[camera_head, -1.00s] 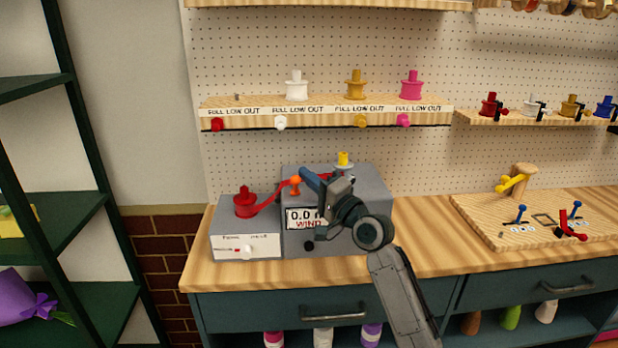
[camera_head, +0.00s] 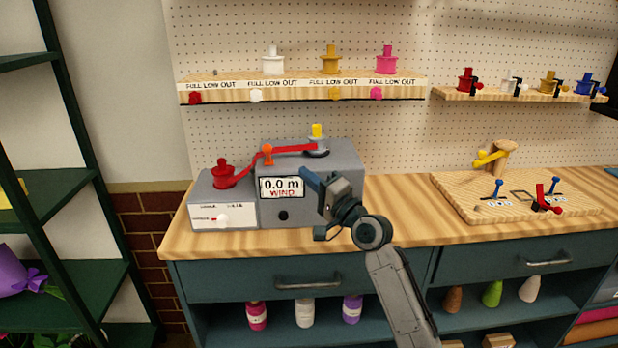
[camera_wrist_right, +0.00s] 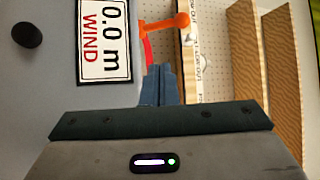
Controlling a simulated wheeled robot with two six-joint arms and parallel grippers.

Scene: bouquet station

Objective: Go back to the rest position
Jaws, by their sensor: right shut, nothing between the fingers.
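My right gripper (camera_head: 308,178) is in front of the grey winding machine (camera_head: 345,160), just right of its "0.0 m WIND" display (camera_head: 281,187). Its blue fingers are closed together with nothing between them, as the right wrist view (camera_wrist_right: 158,85) also shows. The fingertips appear close to the machine's front; I cannot tell whether they touch it. A red ribbon runs from the red spool (camera_head: 223,175) past an orange guide post (camera_head: 267,156) to the spindle with a yellow top (camera_head: 317,140). The left gripper is out of view.
The wooden counter (camera_head: 400,215) is bare between the machine and a wooden board (camera_head: 470,205) with small levers. A shelf (camera_head: 300,95) of spools hangs on the pegboard above. A dark green rack (camera_head: 75,190) stands at the left. Drawers are below the counter.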

